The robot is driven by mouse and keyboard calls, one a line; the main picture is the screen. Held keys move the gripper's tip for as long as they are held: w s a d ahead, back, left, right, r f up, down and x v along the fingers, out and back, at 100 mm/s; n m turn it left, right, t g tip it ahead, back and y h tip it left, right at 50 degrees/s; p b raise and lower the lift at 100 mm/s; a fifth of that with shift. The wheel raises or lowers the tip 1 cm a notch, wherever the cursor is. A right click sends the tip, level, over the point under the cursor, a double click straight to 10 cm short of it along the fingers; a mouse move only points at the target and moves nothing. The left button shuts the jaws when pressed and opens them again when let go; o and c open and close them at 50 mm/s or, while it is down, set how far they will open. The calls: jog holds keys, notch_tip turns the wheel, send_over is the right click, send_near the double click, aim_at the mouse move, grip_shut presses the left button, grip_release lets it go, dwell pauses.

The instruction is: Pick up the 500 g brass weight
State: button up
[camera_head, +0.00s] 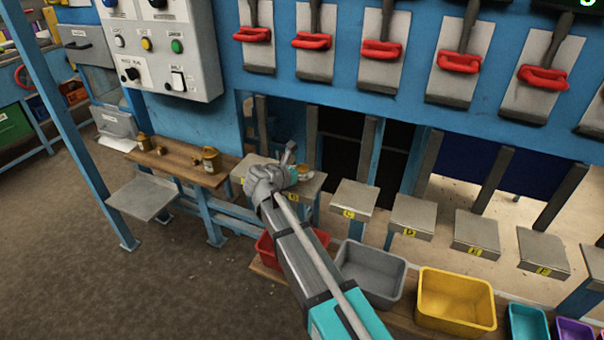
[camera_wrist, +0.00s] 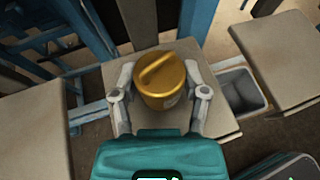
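A brass weight (camera_wrist: 162,85) with a bar handle on top sits between the two fingers of my gripper (camera_wrist: 160,78) in the wrist view. It is over a grey square platform (camera_wrist: 118,78), and its base is hidden, so I cannot tell if it rests there. The fingers lie close along both its sides; whether they touch it is unclear. Its marking is too small to read. In the head view my gripper (camera_head: 290,165) is over the platform (camera_head: 308,186) behind my arm, and the weight is mostly hidden.
Several brass weights, the largest (camera_head: 210,160) at the right end, stand on a wooden shelf (camera_head: 180,170) to the left. More platforms (camera_head: 352,198) run to the right. A grey bin (camera_head: 372,262) and a yellow bin (camera_head: 456,300) stand below. Red-handled levers (camera_head: 382,50) hang above.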

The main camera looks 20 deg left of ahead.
grip_shut()
jog(key=shift+r, duration=0.1)
notch_tip(320, 180, up, 3)
jog(key=p, duration=0.3)
jog(key=shift+r, duration=0.15)
jog(key=s+d+r+p, duration=0.5)
jog(key=s+r+p, duration=0.4)
jog(key=s, duration=0.4)
jog(key=shift+r+p, duration=0.3)
jog(key=shift+p, duration=0.2)
